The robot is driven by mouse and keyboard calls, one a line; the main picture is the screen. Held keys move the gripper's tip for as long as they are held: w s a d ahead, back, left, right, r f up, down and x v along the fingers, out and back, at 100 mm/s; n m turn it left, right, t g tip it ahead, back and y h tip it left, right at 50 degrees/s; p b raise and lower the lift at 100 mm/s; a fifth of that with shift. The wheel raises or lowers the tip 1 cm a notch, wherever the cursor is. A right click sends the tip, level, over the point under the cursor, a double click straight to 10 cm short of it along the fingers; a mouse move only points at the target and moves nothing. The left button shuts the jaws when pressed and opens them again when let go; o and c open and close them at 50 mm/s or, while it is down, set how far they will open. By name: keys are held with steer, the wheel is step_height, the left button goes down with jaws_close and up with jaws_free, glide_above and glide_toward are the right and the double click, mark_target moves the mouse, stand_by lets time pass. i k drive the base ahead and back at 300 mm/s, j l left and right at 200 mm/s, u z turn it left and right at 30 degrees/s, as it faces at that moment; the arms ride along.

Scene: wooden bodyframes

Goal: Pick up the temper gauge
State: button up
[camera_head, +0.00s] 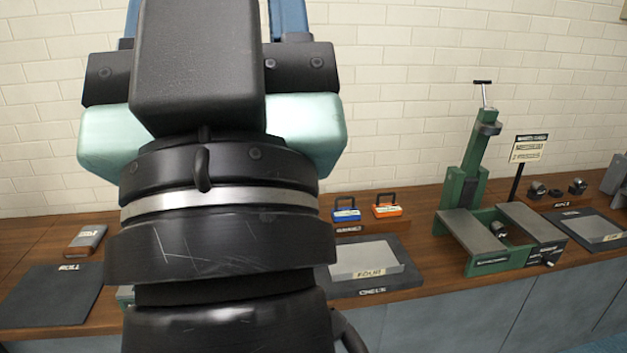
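My gripper (210,60) fills the left centre of the view, close to the camera, and points up. Two blue bars show at its top, apart from each other, and run out of the frame; its fingertips are not visible. No object can be seen in it. No thing is clearly readable as the temper gauge. Two small handled devices, one blue (346,213) and one orange (388,209), stand side by side on a wooden block (375,226) on the bench behind my gripper. My arm hides the bench to their left.
The wooden bench (425,262) runs along a white brick wall. A green press (470,190) with an open tray stands right of centre. A grey plate (365,259) lies on a dark mat. At left, a small grey block (88,238) lies by a dark mat (50,297).

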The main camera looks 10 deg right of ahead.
mark_target(388, 209)
steer(key=i+l+z, duration=0.1)
steer(key=i+l, duration=0.3)
steer(key=i+l+z, duration=0.1)
steer(key=i+l, duration=0.3)
steer(key=i, duration=0.15)
steer(key=i+l+z, duration=0.1)
steer(key=i+l, duration=0.25)
steer(key=i+l+z, duration=0.15)
steer(key=i, duration=0.45)
steer(key=i+l+z, duration=0.1)
steer(key=i+l, duration=0.25)
steer(key=i, duration=0.15)
